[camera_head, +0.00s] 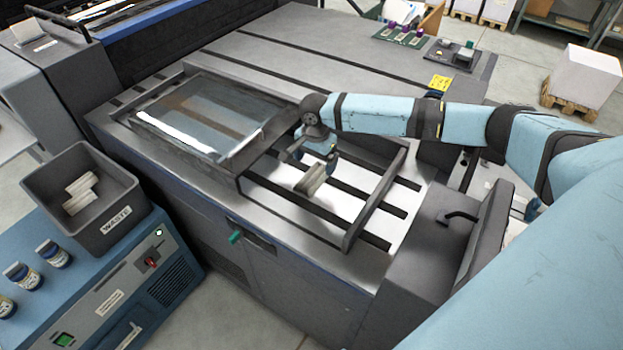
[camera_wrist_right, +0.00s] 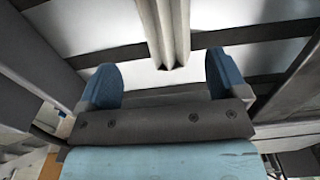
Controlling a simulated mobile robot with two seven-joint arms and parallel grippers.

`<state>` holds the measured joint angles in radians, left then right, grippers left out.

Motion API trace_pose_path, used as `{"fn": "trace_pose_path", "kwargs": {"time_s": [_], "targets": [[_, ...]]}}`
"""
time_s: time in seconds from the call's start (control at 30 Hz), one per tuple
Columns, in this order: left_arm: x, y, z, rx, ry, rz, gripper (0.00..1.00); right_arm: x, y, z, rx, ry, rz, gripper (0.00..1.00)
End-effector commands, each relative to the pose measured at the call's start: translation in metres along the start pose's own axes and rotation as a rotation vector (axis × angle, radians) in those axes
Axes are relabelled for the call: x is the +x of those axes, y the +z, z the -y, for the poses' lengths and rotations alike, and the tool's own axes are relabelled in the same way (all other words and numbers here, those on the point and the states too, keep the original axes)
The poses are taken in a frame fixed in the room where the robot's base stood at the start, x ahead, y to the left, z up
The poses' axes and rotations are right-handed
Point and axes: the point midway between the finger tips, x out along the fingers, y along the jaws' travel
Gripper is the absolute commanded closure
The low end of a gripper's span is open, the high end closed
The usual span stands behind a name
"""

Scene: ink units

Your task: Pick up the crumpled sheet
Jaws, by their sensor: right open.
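The crumpled sheet (camera_head: 310,179) is a pale beige, pleated piece. It lies on the white, dark-slotted bed inside the machine's open frame. In the right wrist view the sheet (camera_wrist_right: 168,30) shows at the top, in line with the gap between my fingers. My right gripper (camera_head: 309,158) is open just above and behind the sheet, its blue fingers apart. In the wrist view the gripper (camera_wrist_right: 164,78) has nothing between its fingers, and I cannot tell its exact height over the sheet. My left gripper is not in view.
A grey bin (camera_head: 112,208) labelled WASTE, with pale crumpled pieces inside, stands on a blue cabinet (camera_head: 125,285) at left. A glass-topped lid (camera_head: 205,115) lies left of the bed. Dark frame rails (camera_head: 376,196) and a raised panel (camera_head: 485,232) stand at right.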

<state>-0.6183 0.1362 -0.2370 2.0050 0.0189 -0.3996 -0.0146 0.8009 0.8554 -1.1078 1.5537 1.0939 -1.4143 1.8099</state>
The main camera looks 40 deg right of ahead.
Motion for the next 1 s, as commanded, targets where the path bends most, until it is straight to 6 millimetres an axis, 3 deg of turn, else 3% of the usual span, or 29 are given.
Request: {"fn": "trace_pose_path", "kwargs": {"time_s": [0.27,0.5,0.83,1.0], "targets": [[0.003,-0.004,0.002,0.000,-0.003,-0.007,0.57,0.023,0.002,0.003,-0.001,-0.001,0.000,0.08],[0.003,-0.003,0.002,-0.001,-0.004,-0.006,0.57,0.057,0.004,0.007,0.000,0.000,-0.001,0.08],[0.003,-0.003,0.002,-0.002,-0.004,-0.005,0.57,0.065,0.005,0.007,-0.001,-0.002,-0.001,0.08],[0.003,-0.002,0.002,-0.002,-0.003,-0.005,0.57,0.065,0.004,0.007,-0.001,-0.002,-0.001,0.48]]}}
